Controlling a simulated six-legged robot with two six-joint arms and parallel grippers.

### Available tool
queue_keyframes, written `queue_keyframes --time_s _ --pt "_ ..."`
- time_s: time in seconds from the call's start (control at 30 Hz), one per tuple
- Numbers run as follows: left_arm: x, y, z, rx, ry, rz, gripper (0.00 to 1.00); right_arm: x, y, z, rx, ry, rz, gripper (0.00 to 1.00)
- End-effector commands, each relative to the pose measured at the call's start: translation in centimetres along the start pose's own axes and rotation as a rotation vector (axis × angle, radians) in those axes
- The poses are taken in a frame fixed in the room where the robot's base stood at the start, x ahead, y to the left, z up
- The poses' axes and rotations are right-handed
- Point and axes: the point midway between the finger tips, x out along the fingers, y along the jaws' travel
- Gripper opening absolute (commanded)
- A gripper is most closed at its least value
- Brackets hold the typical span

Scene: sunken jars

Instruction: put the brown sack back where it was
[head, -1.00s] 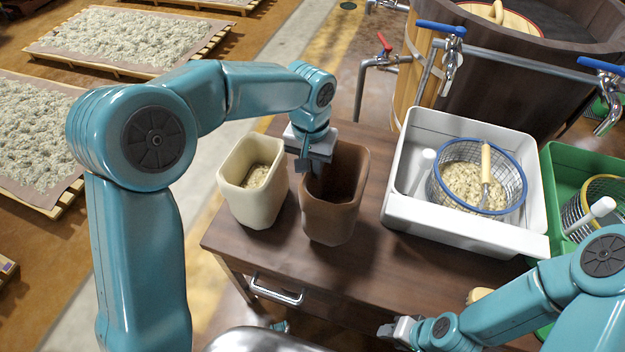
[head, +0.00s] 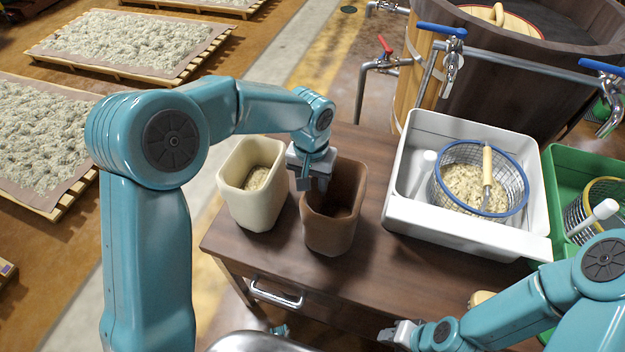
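The brown sack (head: 333,228) is an upright, open-topped, square-mouthed bag at the middle of the wooden table (head: 445,270). Its inside is dark and its contents are hard to tell. My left gripper (head: 313,184) is at the sack's back-left rim, with its fingers appearing closed on the wall there. Whether the sack's bottom touches the table is hard to tell. My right gripper (head: 390,335) is low at the table's front edge, away from the sack; its finger gap is not clear.
A cream sack (head: 252,205) with grain stands close to the brown sack's left. A white sink (head: 465,232) to the right holds a wire basket (head: 520,195) of grain. A green tub (head: 560,165) is farther right. Bare table lies in front of and right of the brown sack.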

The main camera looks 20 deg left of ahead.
Motion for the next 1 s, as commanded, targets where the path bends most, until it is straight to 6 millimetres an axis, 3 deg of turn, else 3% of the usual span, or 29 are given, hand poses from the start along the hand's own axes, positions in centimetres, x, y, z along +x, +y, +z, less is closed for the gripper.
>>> queue_keyframes --time_s 0.27,0.5,0.7,1.0 --pt "-1.7 0.0 -0.1 -0.001 0.004 0.000 0.42 -0.4 -0.1 0.0 0.000 0.000 0.000 0.43" --pt "-7.3 0.0 -0.1 0.000 0.006 0.001 0.42 -1.0 -0.4 0.0 0.000 0.000 0.000 0.43" --pt "-11.0 0.0 -0.1 -0.001 0.004 0.001 0.42 -1.5 -0.5 0.0 0.000 0.000 0.000 0.43" --pt "-12.4 0.0 0.0 0.000 0.000 0.000 0.42 -1.6 -0.6 0.0 0.000 0.000 0.000 0.43"
